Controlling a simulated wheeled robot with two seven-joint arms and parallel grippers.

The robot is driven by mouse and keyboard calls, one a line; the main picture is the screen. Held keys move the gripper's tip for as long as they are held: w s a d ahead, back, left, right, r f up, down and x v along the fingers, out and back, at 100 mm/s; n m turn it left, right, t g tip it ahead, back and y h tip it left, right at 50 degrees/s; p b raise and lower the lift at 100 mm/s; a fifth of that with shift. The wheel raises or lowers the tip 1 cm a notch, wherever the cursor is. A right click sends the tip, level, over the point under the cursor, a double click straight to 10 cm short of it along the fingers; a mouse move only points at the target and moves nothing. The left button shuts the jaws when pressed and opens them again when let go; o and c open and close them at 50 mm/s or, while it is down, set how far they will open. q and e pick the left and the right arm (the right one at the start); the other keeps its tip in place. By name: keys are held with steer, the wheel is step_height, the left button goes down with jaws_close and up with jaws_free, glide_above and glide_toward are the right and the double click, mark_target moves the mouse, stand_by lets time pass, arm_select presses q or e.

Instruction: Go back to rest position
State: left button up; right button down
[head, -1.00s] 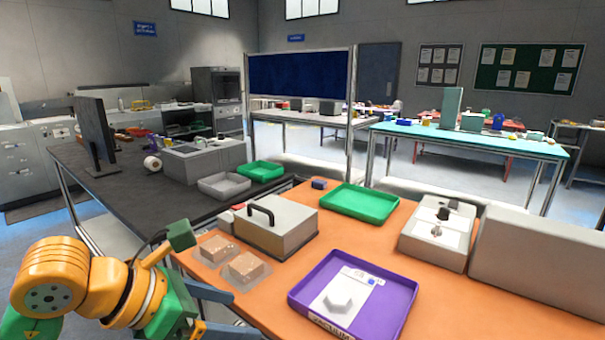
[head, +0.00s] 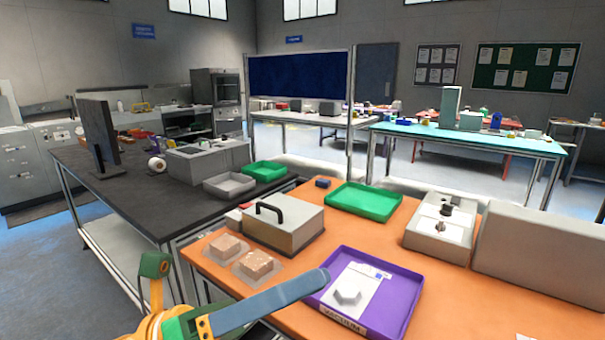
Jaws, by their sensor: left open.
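My left gripper (head: 240,268) is at the lower left in the head view, in front of the orange table's (head: 228,282) near edge. Its jaws are spread, with nothing between them. One long blue-grey finger points right and overlaps the near left corner of the purple tray (head: 398,296) in the picture; I cannot tell the gap. The other finger, with a green tip, stands up at the left. My right gripper is not in view.
The purple tray holds a white card with a hexagonal piece (head: 348,287). Two brown wrapped boxes (head: 257,262), a grey handled case (head: 295,232), a green tray (head: 365,200) and a grey device (head: 441,224) stand on the orange table. A dark table (head: 140,185) lies to the left.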

arm_select(q)
steer(key=w+a+n+t+y, duration=0.4)
steer(key=a+n+t+y, duration=0.1)
steer(key=n+t, duration=0.5)
steer(key=w+a+n+t+y, duration=0.45)
steer(key=n+t, duration=0.45)
steer(key=n, duration=0.3)
steer(key=a+f+n+g+y, duration=0.45)
steer(key=f+n+y, duration=0.3)
steer(key=f, duration=0.45)
steer(key=a+f+n+g+y, duration=0.3)
steer(key=a+f+n+y, duration=0.3)
steer(key=f+n, duration=0.4)
steer(key=s+d+f+n+g+h, duration=0.1)
steer(key=s+d+f+g, duration=0.1)
steer(key=s+f+g, duration=0.6)
steer(key=s+d+f+n+g, duration=0.15)
steer(key=s+f+g, duration=0.25)
steer(key=s+f, duration=0.65)
step_height(320, 180, down, 16)
steer(key=s+m+g+p, duration=0.1)
steer(key=s+p, duration=0.1)
steer(key=s+a+f+g+p, duration=0.1)
steer(key=s+a+f+p, duration=0.1)
steer(key=s+f, duration=0.6)
steer(key=s, duration=0.4)
steer(key=shift+s, duration=0.2)
